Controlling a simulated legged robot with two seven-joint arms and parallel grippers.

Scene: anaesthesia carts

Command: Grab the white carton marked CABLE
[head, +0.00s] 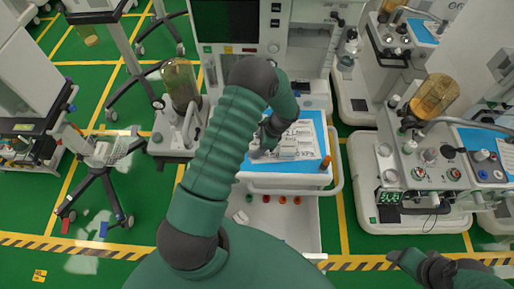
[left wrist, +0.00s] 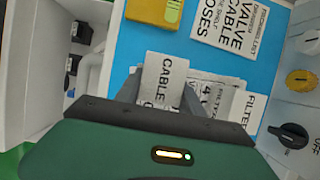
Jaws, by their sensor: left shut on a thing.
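The white carton marked CABLE (left wrist: 167,78) is between the fingers of my left gripper (left wrist: 160,92) in the left wrist view. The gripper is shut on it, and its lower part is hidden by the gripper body. In the head view my left gripper (head: 264,146) is over the blue-topped cart, at the left of several white labelled pieces. Whether the carton touches the surface cannot be told. My right gripper (head: 412,260) is low at the right edge of the head view, away from the cart; its fingers are too dark to judge.
Other white labelled pieces (left wrist: 215,92) lie close behind the carton, one marked FILTER (left wrist: 246,107). A cream card reading VALVE CABLE HOSES (left wrist: 228,28) and a yellow item (left wrist: 154,11) lie farther back. A white rail (head: 337,160) edges the cart. An orange-capped vial (head: 325,163) stands at its right.

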